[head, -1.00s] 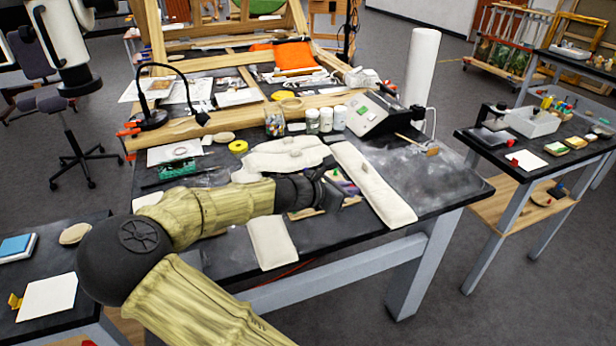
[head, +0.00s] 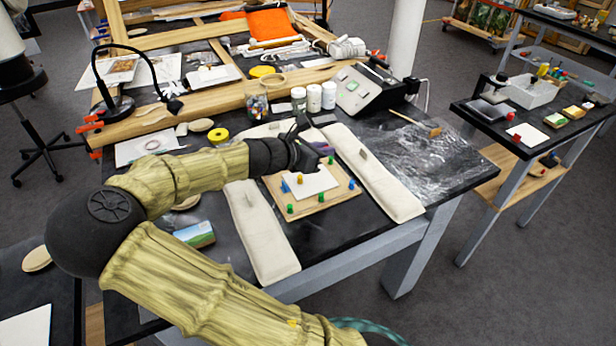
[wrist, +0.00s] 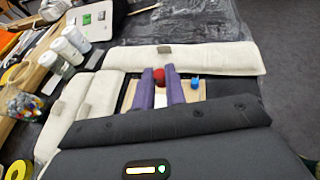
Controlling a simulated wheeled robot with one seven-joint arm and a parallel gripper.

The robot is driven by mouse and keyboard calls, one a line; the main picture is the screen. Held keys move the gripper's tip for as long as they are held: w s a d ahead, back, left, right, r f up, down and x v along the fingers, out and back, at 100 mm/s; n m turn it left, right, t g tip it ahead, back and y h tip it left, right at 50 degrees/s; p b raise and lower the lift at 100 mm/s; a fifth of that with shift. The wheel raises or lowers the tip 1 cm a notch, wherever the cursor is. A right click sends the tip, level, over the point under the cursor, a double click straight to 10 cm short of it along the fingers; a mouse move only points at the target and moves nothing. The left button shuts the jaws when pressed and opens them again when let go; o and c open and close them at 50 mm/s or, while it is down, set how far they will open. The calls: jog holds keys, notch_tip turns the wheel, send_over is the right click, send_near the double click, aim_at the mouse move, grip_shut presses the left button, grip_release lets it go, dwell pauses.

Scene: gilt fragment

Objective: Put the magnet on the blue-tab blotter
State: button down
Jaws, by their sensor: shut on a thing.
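My gripper (head: 322,156) reaches over the far side of a wooden board (head: 318,205) on the black table. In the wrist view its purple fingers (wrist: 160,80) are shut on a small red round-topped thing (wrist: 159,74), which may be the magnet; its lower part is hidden. A white blotter-like card (head: 312,183) lies on the board, with a blue block (head: 285,187) at its left edge that may be its tab. A yellow peg (head: 300,179) stands by the card. I cannot tell whether the held thing touches the board.
Several coloured pegs stand on the board. Long pale padded bags lie right (head: 378,175) and left (head: 262,235) of it. White jars (head: 314,97) and a grey device (head: 362,88) stand behind. The right side table holds a white card (head: 528,133) with a red tab.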

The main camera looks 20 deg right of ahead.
jog(key=b, duration=0.1)
send_over(320, 187)
jog(key=shift+w+d+f, duration=0.1)
jog(key=shift+d+f, duration=0.05)
jog(key=shift+f, duration=3)
notch_tip(320, 187, down, 4)
jog(key=shift+r+b, duration=0.1)
jog(key=shift+b, duration=0.25)
jog(key=c, duration=1.4)
grip_release()
jog(key=shift+c, duration=0.2)
jog(key=shift+r, duration=0.1)
jog(key=p+v, duration=0.1)
jog(key=v, duration=1.1)
